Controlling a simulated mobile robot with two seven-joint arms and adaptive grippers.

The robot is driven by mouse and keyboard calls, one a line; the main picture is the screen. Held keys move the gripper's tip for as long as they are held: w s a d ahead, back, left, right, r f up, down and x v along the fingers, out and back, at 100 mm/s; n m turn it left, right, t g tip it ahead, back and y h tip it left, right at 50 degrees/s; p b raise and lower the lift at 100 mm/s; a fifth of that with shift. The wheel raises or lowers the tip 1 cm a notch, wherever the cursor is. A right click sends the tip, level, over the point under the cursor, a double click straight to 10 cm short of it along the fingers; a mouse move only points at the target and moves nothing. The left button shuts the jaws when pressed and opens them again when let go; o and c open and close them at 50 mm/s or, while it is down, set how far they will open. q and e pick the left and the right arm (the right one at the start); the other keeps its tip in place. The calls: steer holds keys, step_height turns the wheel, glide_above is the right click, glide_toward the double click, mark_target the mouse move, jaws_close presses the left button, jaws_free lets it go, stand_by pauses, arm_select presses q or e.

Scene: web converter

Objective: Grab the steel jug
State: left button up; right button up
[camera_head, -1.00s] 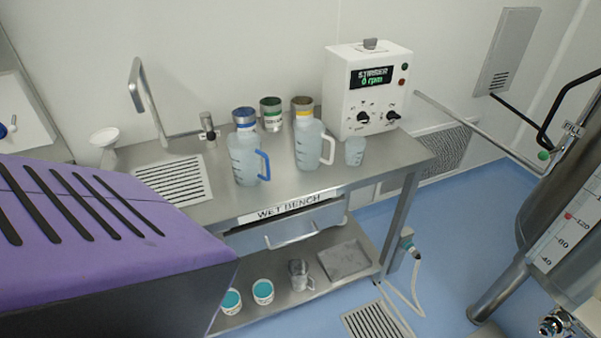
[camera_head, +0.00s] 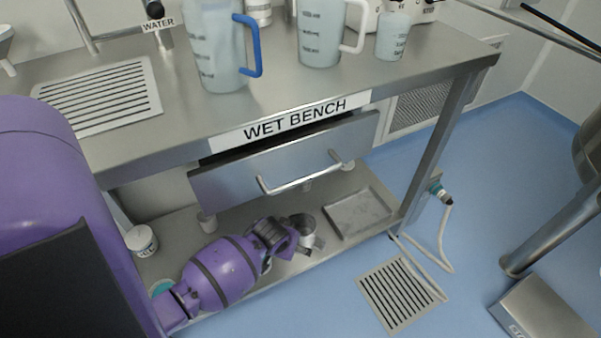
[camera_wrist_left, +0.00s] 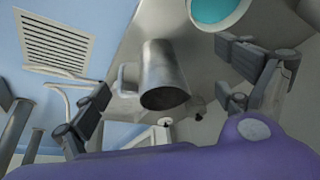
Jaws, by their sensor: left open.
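The steel jug (camera_head: 306,228) stands on the lower shelf under the wet bench, partly hidden behind my left gripper (camera_head: 280,240). The left wrist view shows the jug (camera_wrist_left: 163,72) as a grey metal cup with its handle toward the left of the picture. In that view my left gripper's two fingers (camera_wrist_left: 168,92) are spread wide, one on each side of the jug. I see a gap between each finger and the jug. My right gripper is in neither current view.
A grey tray (camera_head: 360,213) lies on the lower shelf (camera_head: 285,270), right of the jug. A white tub (camera_head: 141,240) stands to the left. The drawer (camera_head: 285,160) hangs above the shelf. Plastic jugs, one with a blue handle (camera_head: 220,50), stand on the bench top.

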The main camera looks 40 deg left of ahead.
arm_select(q)
steer(key=n+b, duration=0.2)
steer(key=b, duration=0.3)
glide_toward(303, 228)
step_height(303, 228, up, 3)
steer(key=s+d, duration=0.2)
steer(key=b+x, duration=0.4)
steer(key=x, duration=0.3)
steer(key=shift+w+a+f, duration=0.15)
steer(key=shift+f, duration=0.25)
steer(key=shift+w+f+b, duration=0.1)
steer(key=shift+b, duration=0.2)
steer(key=shift+r, duration=0.2)
arm_select(e)
step_height(303, 228, down, 11)
steer(key=shift+g, duration=0.3)
arm_select(q)
steer(key=c, duration=1.6)
arm_select(e)
steer(key=shift+d, duration=0.1)
